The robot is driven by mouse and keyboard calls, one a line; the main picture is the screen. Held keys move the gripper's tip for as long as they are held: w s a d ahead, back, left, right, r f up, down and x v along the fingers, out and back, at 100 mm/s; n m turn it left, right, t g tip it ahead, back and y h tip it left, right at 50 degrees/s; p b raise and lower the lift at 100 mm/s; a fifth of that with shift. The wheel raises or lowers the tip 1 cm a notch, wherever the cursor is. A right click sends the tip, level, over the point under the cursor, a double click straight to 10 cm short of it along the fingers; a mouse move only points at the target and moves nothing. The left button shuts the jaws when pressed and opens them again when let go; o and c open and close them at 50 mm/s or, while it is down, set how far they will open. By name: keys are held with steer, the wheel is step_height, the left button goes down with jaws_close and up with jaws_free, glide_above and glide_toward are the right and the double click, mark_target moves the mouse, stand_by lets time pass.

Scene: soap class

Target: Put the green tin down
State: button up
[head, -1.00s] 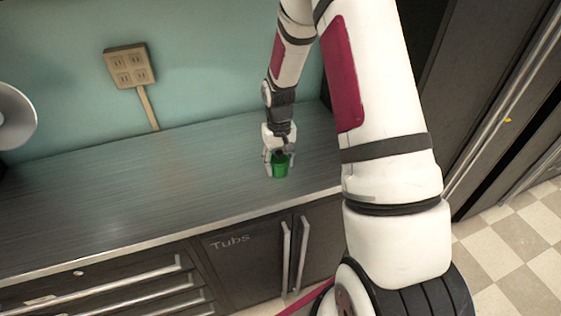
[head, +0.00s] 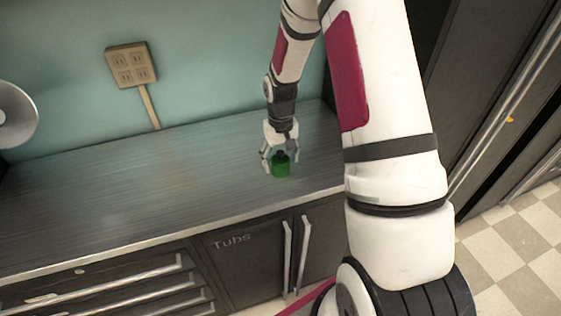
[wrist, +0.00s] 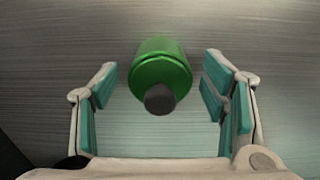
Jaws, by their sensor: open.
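The green tin (head: 281,169) stands upright on the dark grey counter, near its right end. It has a dark knob on top, which shows in the wrist view with the green tin (wrist: 161,68). My gripper (head: 279,160) is just above and around the tin in the head view. In the wrist view my gripper (wrist: 160,85) is open, with a finger to each side of the tin and a clear gap between each finger and the tin. The tin is not held.
The counter (head: 130,190) is bare to the left of the tin. Its front edge runs above drawers and a cabinet marked Tubs (head: 250,255). A wall outlet (head: 131,65) is at the back, and a pale round object (head: 15,115) is at the far left.

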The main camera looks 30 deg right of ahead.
step_height(320, 180, up, 11)
steer(key=shift+f+b, duration=0.15)
steer(key=shift+b, duration=0.65)
steer(key=s+a+r+t, duration=0.1)
steer(key=s+a+r, duration=0.15)
steer(key=r, duration=0.25)
steer(key=s+a+r+n+t, duration=0.1)
steer(key=s+a+r, duration=0.15)
steer(key=r, duration=0.25)
steer(key=s+a+r+t, duration=0.1)
steer(key=s+a+r, duration=0.1)
steer(key=s+r, duration=0.25)
steer(key=s+a+r+t, duration=0.1)
steer(key=s+a+r, duration=0.1)
steer(key=s, duration=0.4)
steer(key=s+a+r+n+t, duration=0.1)
steer(key=s+a+r, duration=0.2)
steer(key=s, duration=0.3)
steer(key=shift+s+a+r+t, duration=0.15)
steer(key=shift+a+r+t, duration=0.05)
steer(key=shift+a+t, duration=0.1)
